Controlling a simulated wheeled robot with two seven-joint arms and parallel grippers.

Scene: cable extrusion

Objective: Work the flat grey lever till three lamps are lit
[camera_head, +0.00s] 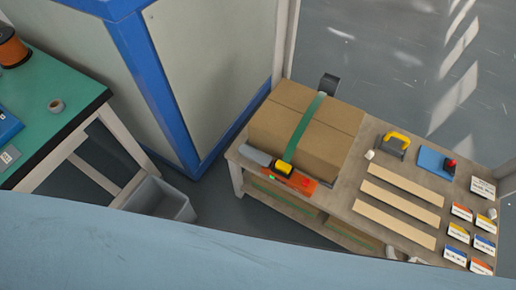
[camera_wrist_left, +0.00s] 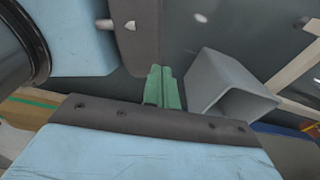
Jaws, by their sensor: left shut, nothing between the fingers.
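A flat grey lever (camera_head: 258,156) sticks out to the left of an orange device (camera_head: 302,183) at the front of the wooden bench. The device has a yellow block (camera_head: 284,168), where a green strap (camera_head: 301,132) comes down over a cardboard box (camera_head: 286,112). A small green spot (camera_head: 271,178) shows on the device's left part; the other lamps are too small to tell. My left gripper (camera_wrist_left: 163,88) has green fingers pressed together with nothing between them. It is away from the lever, which is not in the wrist view. My right gripper is in neither view.
An open grey bin (camera_head: 158,200) stands on the floor left of the bench and also shows beside my left fingers (camera_wrist_left: 226,85). Wooden strips (camera_head: 402,185), a yellow-handled tool (camera_head: 396,142) and several labelled cards occupy the bench's right. A green-topped table (camera_head: 62,92) stands at left.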

